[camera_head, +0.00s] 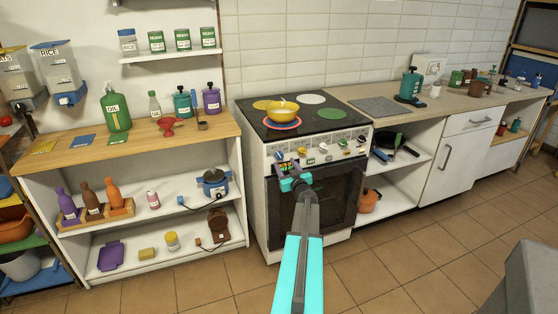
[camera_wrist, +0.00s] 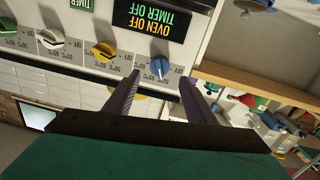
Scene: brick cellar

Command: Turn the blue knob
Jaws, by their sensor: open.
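The blue knob (camera_wrist: 158,67) is on the stove's front control panel, beside the display (camera_wrist: 152,20) reading OVEN OFF and TIMER OFF. In the head view the blue knob (camera_head: 279,155) is at the panel's left end, just above my gripper (camera_head: 291,168). In the wrist view, which is upside down, my gripper (camera_wrist: 159,77) is open. Its two fingertips are on either side of the knob's outline, with gaps on both sides. No contact shows. The stove (camera_head: 257,190) stands between two counters.
A yellow knob (camera_wrist: 104,50), a white knob (camera_wrist: 50,38) and a green knob (camera_wrist: 6,27) share the panel. A yellow bowl (camera_head: 283,109) sits on the stovetop. Shelves (camera_head: 140,226) stand left, and a counter (camera_head: 440,108) stands right.

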